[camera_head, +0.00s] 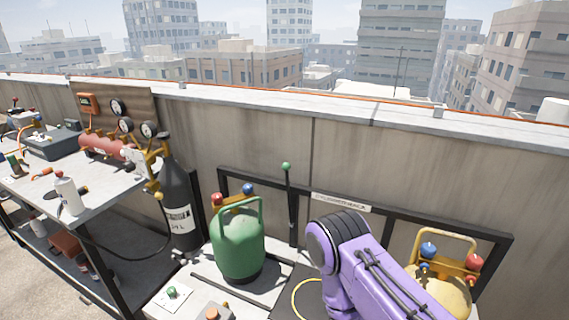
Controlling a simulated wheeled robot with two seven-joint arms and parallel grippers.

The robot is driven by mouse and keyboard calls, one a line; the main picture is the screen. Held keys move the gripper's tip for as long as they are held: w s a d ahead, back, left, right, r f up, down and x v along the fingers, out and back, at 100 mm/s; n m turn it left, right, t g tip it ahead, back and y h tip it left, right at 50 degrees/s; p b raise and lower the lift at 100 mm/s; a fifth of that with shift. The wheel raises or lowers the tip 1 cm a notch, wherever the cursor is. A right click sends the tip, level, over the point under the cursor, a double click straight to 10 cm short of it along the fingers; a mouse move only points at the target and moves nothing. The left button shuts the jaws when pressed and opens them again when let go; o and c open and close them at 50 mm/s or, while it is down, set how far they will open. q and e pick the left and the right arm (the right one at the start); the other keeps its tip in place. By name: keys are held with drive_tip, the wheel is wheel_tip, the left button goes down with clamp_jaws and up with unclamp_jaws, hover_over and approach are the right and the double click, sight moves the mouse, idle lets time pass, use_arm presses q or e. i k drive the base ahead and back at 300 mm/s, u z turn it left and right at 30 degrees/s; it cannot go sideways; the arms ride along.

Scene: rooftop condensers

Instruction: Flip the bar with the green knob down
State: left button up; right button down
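A thin dark bar (290,200) stands upright in front of the parapet wall, with a round green knob (286,166) on its top end. The bar's lower end meets a dark frame behind the green tank. A purple arm of mine covers the area to the lower right of the bar and is apart from it in the picture. Neither gripper shows in the head view.
A green tank (238,245) stands left of the bar, and a black cylinder (181,210) further left. A yellow tank (445,290) is at right, partly behind my arm. A cluttered workbench (105,203) is at left. The parapet wall (250,140) runs behind.

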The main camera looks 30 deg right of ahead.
sight(286, 166)
drive_tip(key=u, duration=1.2)
drive_tip(key=i, duration=0.4)
drive_tip(key=z, duration=1.2)
